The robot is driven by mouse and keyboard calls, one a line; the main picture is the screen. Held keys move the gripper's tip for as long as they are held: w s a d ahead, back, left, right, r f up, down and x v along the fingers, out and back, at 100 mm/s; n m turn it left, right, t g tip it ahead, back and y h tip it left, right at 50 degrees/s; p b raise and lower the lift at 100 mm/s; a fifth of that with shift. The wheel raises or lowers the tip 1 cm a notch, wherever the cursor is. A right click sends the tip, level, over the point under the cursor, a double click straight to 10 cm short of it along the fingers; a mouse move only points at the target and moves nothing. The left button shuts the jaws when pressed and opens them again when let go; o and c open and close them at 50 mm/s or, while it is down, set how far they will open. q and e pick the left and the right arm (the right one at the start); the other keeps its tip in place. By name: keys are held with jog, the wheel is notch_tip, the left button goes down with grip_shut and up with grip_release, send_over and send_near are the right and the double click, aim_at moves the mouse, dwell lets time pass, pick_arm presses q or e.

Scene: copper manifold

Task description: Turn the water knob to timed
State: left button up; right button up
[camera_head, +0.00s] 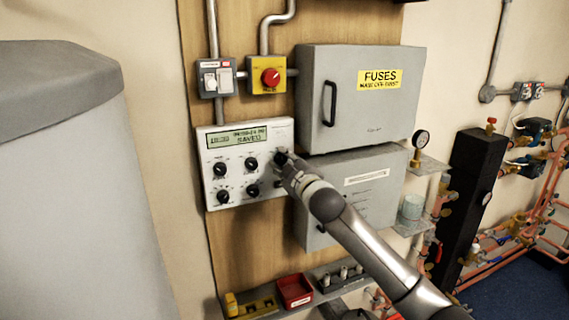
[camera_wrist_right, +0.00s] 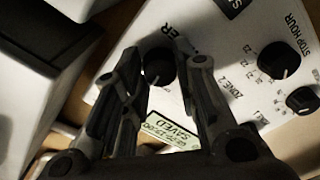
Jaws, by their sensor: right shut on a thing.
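The white control panel (camera_head: 231,143) hangs on the wooden board, with a lit green display (camera_head: 238,137) reading "SAVED" and several black knobs. The water knob (camera_head: 280,157) is at its upper right, mostly hidden by my right gripper (camera_head: 285,166). In the right wrist view, the water knob (camera_wrist_right: 158,66) sits between the two fingers of my right gripper (camera_wrist_right: 158,62), next to a label ending in "ER". The gripper is shut on it. The knob's setting cannot be read. My left gripper is not in view.
A grey fuse box (camera_head: 345,125) and a lower grey box (camera_head: 370,165) are right of the panel. A switch (camera_head: 217,78) and a red knob on a yellow box (camera_head: 269,76) are above. A shelf with a red tray (camera_head: 295,290) is below.

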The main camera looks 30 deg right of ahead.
jog(key=shift+f+m, duration=0.1)
jog(key=shift+m, duration=0.5)
jog(key=o, duration=1.1)
jog(key=s, duration=1.2)
jog(key=shift+a, duration=0.35)
